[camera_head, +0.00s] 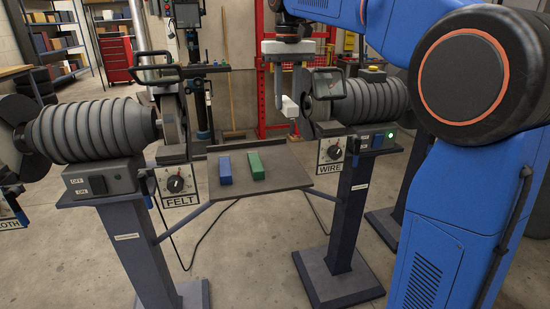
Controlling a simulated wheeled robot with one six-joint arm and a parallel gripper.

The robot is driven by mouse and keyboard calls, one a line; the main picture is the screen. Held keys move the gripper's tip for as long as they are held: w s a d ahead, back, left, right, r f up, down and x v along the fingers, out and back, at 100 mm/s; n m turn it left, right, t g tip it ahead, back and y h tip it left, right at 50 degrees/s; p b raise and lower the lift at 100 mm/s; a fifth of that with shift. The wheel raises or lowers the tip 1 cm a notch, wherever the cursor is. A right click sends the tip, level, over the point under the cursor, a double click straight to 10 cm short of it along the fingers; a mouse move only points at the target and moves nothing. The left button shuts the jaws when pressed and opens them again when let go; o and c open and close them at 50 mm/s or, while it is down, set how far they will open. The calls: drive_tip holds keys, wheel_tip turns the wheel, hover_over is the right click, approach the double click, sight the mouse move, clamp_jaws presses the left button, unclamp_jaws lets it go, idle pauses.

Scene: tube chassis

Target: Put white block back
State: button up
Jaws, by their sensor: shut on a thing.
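My gripper (290,88) hangs from my blue arm in the upper middle of the view, pointing down. It is shut on the white block (290,106), which shows below the fingers, up in the air beside the right-hand grinding machine. A blue block (225,172) and a green block (256,166) lie side by side on a dark grey shelf (290,176) between two machine stands. The shelf's right part is bare. The held block is above and beyond the shelf's back right area; its exact height is hard to tell.
A left machine (90,130) with a FELT dial (176,184) and a right machine (372,100) with a WIRE dial (335,152) flank the shelf. The right machine's guard (329,86) is close to my gripper. A red tool cabinet (116,58) stands far back.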

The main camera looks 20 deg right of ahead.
wheel_tip(320, 180, down, 18)
drive_tip(key=shift+r, duration=0.15)
idle(0.5)
drive_tip(key=o, duration=1.1)
drive_tip(key=shift+c, duration=0.2)
wheel_tip(320, 180, up, 12)
